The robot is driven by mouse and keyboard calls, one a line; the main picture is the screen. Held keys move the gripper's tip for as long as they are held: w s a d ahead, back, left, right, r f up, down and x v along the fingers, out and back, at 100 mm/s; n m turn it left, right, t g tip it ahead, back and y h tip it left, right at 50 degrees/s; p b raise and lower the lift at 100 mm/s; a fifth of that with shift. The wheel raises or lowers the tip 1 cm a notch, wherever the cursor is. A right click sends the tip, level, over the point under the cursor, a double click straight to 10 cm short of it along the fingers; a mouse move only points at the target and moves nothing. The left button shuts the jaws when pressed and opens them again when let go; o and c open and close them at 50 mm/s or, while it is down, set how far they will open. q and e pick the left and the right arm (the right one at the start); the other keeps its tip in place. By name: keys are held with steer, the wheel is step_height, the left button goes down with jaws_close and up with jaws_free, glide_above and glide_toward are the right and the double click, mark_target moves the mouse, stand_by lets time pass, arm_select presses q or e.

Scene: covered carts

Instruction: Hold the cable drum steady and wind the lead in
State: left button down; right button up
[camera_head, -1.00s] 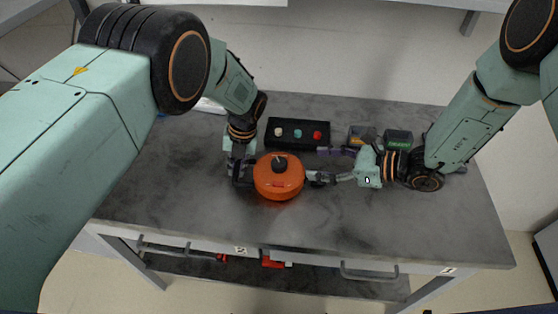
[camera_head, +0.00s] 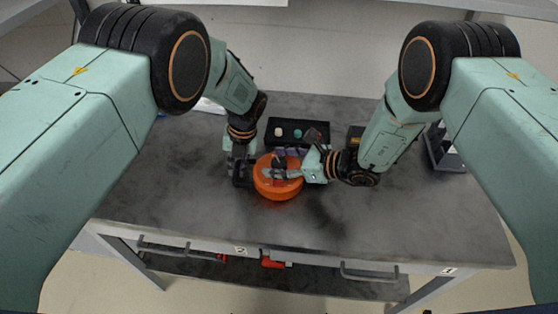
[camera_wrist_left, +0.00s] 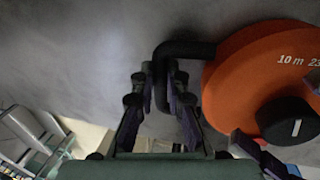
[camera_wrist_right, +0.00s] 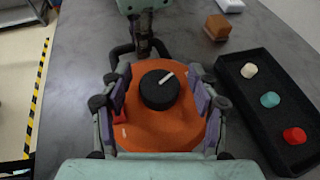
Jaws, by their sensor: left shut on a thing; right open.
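The cable drum (camera_head: 278,187) is a flat orange disc on the grey table, with a black knob (camera_wrist_right: 158,89) on top. A black handle (camera_wrist_left: 185,49) bends out from its side. My left gripper (camera_head: 243,172) is at the drum's left side, shut on this handle; it also shows in the left wrist view (camera_wrist_left: 160,80). My right gripper (camera_head: 285,170) is over the drum. In the right wrist view its fingers are open on either side of the knob, apart from it. I cannot make out the lead.
A black tray (camera_wrist_right: 240,107) with a cream, a teal and a red piece lies just behind the drum. A brown block (camera_wrist_right: 217,27) and a white object (camera_wrist_right: 231,5) lie near it. A dark stand (camera_head: 442,150) is at the table's right. The front of the table (camera_head: 200,220) is clear.

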steer(key=shift+c, duration=0.4)
steer(key=c, duration=1.1)
steer(key=shift+a+m+t+h, duration=0.15)
steer(key=shift+m+t+h, duration=1.05)
steer(key=shift+m+t, duration=0.45)
steer(key=shift+m+t+h, duration=0.4)
steer(key=shift+m+t, duration=0.15)
steer(key=shift+m, duration=0.1)
